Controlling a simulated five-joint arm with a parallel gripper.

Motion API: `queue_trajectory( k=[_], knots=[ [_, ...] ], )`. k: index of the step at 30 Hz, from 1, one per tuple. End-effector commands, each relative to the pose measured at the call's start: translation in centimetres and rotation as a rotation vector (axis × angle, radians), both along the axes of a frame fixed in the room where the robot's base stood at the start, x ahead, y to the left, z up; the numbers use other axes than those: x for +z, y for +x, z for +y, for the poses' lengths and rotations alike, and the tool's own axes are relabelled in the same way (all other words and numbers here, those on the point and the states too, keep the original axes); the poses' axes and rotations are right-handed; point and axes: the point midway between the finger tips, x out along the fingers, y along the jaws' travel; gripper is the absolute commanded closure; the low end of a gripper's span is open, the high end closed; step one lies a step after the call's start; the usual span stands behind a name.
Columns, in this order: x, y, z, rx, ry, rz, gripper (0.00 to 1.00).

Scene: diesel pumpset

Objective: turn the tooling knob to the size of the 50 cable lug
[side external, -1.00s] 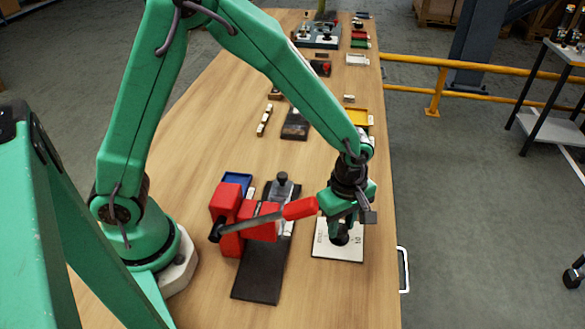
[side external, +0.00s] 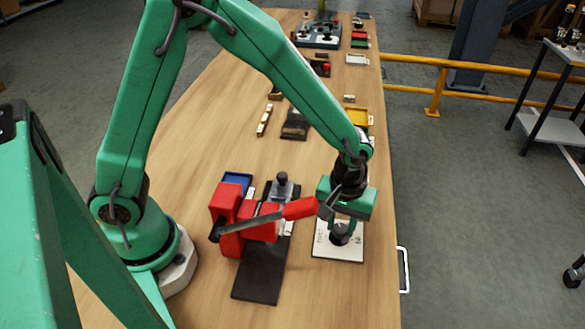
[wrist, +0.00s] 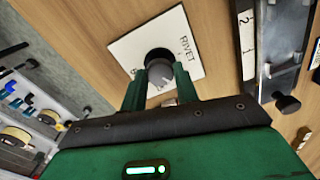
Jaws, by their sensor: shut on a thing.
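The tooling knob (side external: 340,238) is dark and round, on a white dial plate (side external: 324,250) at the table's right edge. My gripper (side external: 342,227) reaches down over the plate and is shut on the knob. In the wrist view my gripper's two green fingers (wrist: 160,85) stand on either side of the knob (wrist: 160,70), which has a grey face. The word "RIVET" reads on the plate (wrist: 187,50) there. The plate's other marks are hidden or too small to read. I cannot make out a cable lug marked 50.
A red press with a red-handled lever (side external: 265,218) stands on a dark base (side external: 262,275) left of the plate, its handle end close to my gripper. A blue tray (side external: 237,179) lies behind it. A yellow tray (side external: 357,116) and several small parts lie farther back. The front table is bare.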

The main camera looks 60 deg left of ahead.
Motion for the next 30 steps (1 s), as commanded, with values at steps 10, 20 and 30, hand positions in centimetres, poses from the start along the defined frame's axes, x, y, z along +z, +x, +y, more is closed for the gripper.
queue_trajectory(
  k=[10,20,30],
  knots=[
    [0.11,-0.01,0.02,-0.330,0.000,0.000,0.93],
    [0.12,-0.01,0.04,-0.643,0.000,0.000,0.93],
    [0.13,0.00,0.06,-0.966,0.000,0.000,0.93]
  ],
)
